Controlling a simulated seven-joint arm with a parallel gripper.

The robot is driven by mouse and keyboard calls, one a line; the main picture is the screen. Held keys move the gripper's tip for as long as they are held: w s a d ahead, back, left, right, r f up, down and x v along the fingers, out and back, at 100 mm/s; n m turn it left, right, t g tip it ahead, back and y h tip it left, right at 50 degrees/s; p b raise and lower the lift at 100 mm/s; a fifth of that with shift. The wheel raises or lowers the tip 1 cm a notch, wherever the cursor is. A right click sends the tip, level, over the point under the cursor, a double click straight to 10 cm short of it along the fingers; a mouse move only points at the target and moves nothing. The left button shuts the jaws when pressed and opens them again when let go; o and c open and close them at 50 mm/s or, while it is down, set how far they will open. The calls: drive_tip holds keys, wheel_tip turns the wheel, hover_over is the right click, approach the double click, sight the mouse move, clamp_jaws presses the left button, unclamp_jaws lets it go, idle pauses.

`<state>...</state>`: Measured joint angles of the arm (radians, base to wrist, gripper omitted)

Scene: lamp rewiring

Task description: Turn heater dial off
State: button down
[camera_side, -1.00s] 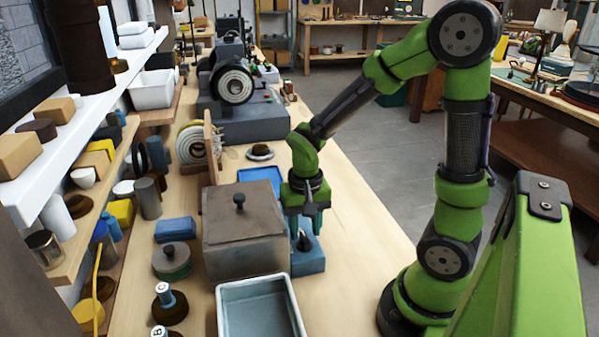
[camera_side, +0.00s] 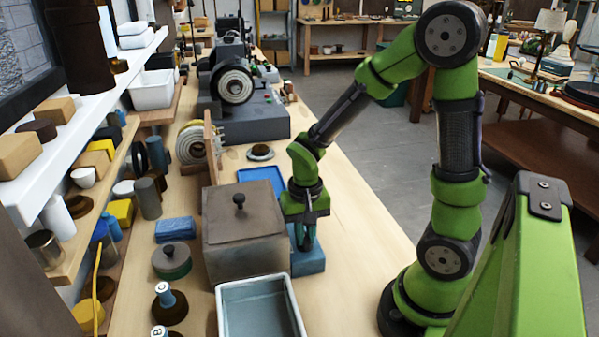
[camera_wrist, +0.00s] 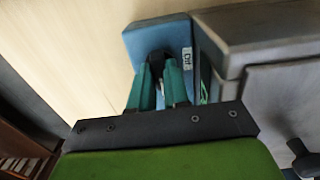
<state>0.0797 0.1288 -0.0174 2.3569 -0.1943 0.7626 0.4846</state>
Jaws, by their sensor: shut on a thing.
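A blue block (camera_side: 311,264) stands on the bench against the right side of the grey-brown lidded box (camera_side: 235,225). The block also shows in the wrist view (camera_wrist: 138,36), with a white label (camera_wrist: 187,58) whose lettering is hard to read. A dark dial (camera_wrist: 157,62) stands on top of the block, mostly hidden by the fingers. My gripper (camera_side: 305,238) points down over the block. Its teal fingers also show in the wrist view (camera_wrist: 160,80), shut on the dial from both sides. The dial's pointing direction is hidden.
A grey-white open tray (camera_side: 258,308) lies in front of the lidded box. A bright blue tray (camera_side: 262,176) lies behind it. Bare bench (camera_side: 365,220) is free to the right. The box lid has a dark knob (camera_side: 239,200).

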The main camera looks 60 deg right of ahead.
drive_tip(key=n, duration=0.4)
drive_tip(key=shift+n, duration=0.3)
drive_tip(key=n, duration=0.4)
drive_tip(key=shift+n, duration=0.3)
drive_tip(key=n, duration=0.4)
drive_tip(key=shift+n, duration=2.4)
drive_tip(key=c, duration=1.1)
unclamp_jaws()
drive_tip(key=shift+r, duration=0.1)
